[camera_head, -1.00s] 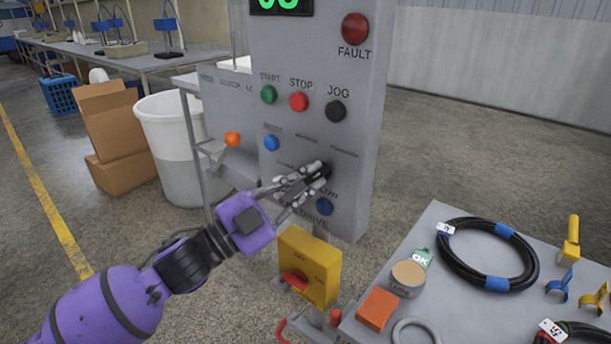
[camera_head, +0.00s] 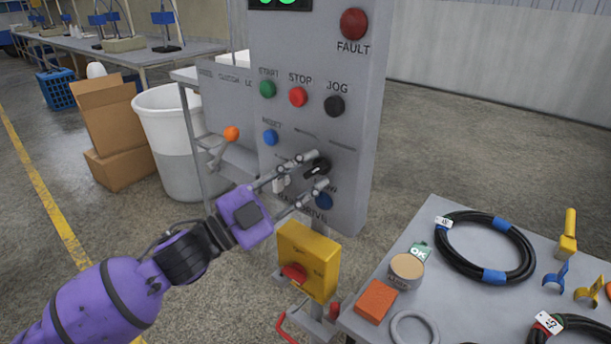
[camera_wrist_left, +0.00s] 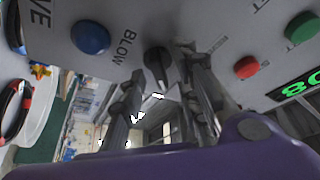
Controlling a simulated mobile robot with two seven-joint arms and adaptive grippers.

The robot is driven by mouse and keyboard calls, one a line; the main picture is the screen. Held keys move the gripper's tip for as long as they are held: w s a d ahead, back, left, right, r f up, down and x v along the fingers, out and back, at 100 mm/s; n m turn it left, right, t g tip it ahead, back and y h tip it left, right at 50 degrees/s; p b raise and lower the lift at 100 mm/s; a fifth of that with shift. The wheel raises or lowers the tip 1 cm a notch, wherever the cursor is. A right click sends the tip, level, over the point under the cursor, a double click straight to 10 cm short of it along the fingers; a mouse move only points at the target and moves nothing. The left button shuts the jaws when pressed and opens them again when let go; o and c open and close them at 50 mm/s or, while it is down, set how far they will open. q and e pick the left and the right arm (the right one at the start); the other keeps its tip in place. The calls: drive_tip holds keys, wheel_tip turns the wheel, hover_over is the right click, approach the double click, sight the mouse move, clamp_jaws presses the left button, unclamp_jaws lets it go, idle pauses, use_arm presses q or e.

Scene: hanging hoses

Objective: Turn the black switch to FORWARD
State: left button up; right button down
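The black switch (camera_head: 317,169) is a round rotary knob on the grey control panel (camera_head: 345,130), below the JOG button. It also shows in the wrist view (camera_wrist_left: 158,62), with its bar between the fingers. A light mark shows on the knob, but I cannot tell which label it points to. My left gripper (camera_head: 312,172) is open, with one finger above and one below the knob in the head view. The fingers stand apart from each other and do not appear to grip it. They partly hide the labels around the switch. My right gripper is out of view.
Green (camera_head: 267,89), red (camera_head: 298,97) and black JOG (camera_head: 334,105) buttons sit above the switch. Blue buttons sit at left (camera_head: 270,137) and just below (camera_head: 323,201). A yellow box with a red handle (camera_head: 308,262) is underneath. A table with hoses (camera_head: 485,250) stands at right.

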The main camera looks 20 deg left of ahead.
use_arm(q)
drive_tip(key=v, duration=1.2)
drive_tip(key=shift+w, duration=0.1)
